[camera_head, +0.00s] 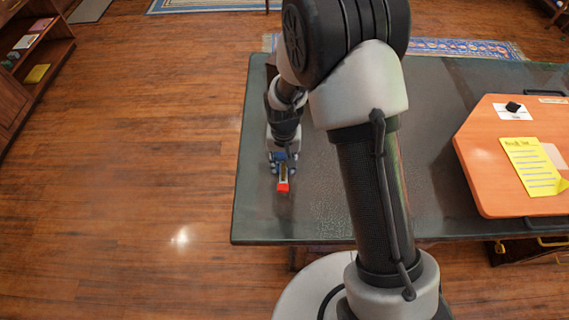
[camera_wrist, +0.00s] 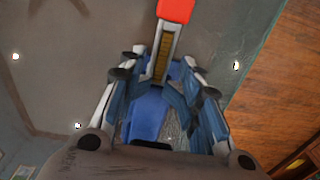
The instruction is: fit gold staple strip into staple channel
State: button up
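My gripper (camera_wrist: 162,82) points down over the left part of the dark table. In the wrist view its fingertips are close to both sides of a narrow pale channel (camera_wrist: 177,42). The gold staple strip (camera_wrist: 166,50) shows as a ribbed band lying lengthwise between the channel's pale sides. A red end piece (camera_wrist: 175,10) caps the far end, and it also shows in the head view (camera_head: 283,187) just in front of my gripper. A blue part (camera_wrist: 146,118) lies between the fingers. Whether the fingertips touch the strip or the channel is hidden.
The dark table (camera_head: 330,220) has its left and front edges near my gripper. An orange board (camera_head: 485,160) with a yellow note (camera_head: 533,165) and a white card (camera_head: 512,112) with a small black object lies to the right. The wooden floor at left is clear.

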jog(key=shift+o, duration=0.3)
notch_tip(320, 180, down, 2)
jog(key=shift+g, duration=0.3)
jog(key=shift+s+r, duration=0.1)
jog(key=shift+r, duration=0.1)
notch_tip(320, 180, up, 12)
jog(key=p, duration=0.4)
notch_tip(320, 180, up, 11)
jog(key=t, duration=0.1)
send_over(283, 167)
jog(key=s+d, duration=0.2)
jog(key=d, duration=0.2)
jog(key=s+d+r+t, duration=0.2)
jog(key=s+d+r, duration=0.2)
jog(key=s, duration=0.5)
jog(key=s+d+r+t, duration=0.1)
jog(key=s+d+r, duration=0.3)
jog(key=s+r, duration=0.5)
jog(key=shift+s+d+n+t, duration=0.3)
jog(key=shift+s+n+t, duration=0.1)
jog(key=shift+s, duration=0.2)
